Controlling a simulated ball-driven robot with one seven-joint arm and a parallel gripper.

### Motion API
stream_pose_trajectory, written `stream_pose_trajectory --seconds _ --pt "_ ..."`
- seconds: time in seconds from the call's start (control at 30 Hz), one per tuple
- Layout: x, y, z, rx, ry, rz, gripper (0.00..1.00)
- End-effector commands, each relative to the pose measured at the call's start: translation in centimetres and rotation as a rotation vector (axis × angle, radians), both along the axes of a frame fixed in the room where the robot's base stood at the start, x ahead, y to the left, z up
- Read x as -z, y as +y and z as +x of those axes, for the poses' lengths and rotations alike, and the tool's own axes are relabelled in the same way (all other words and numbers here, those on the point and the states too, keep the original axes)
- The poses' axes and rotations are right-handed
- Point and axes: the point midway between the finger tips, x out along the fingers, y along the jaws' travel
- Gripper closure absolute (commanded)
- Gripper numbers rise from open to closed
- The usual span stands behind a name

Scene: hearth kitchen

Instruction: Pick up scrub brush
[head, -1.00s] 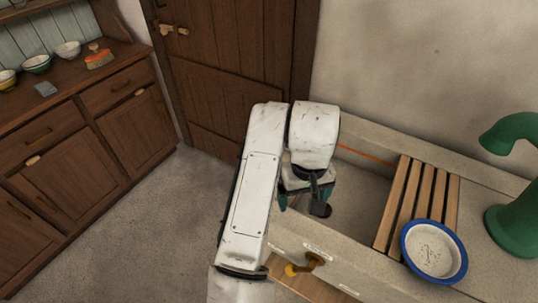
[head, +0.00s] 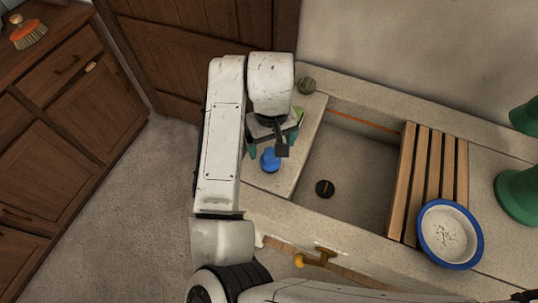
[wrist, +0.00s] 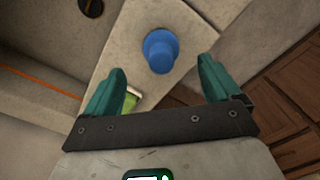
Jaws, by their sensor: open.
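My gripper (head: 273,144) hangs over the stone ledge at the left end of the sink. In the wrist view its two teal fingers (wrist: 161,68) are spread apart with nothing between them. A brush (head: 28,35) with an orange body and pale bristles lies on the dresser top at the far left, well away from my gripper. A green item with a pale edge (wrist: 131,101) lies on the ledge beside the left finger, partly hidden by it; I cannot tell whether it is a brush or a sponge. A blue knob-topped object (wrist: 160,50) stands on the ledge ahead of the fingers.
The stone sink basin (head: 350,170) is open, with a dark drain (head: 325,188) in its floor.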

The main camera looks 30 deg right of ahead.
Motion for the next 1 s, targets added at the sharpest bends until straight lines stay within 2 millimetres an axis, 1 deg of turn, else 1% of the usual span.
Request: stream_pose_trajectory --seconds 0.27,0.4,0.5,0.6,0.83,1.0 --pt "2.2 0.1 0.0 0.000 0.003 0.000 0.10" --pt "4.3 0.2 0.2 -0.001 0.004 0.002 0.10" --pt "5.5 0.2 0.3 0.000 0.002 0.000 0.10" --pt "6.1 0.1 0.3 0.001 0.001 0.000 0.10" --pt "6.2 0.1 0.3 0.001 0.000 0.000 0.10" --pt "6.2 0.1 0.3 0.001 0.000 0.000 0.26"
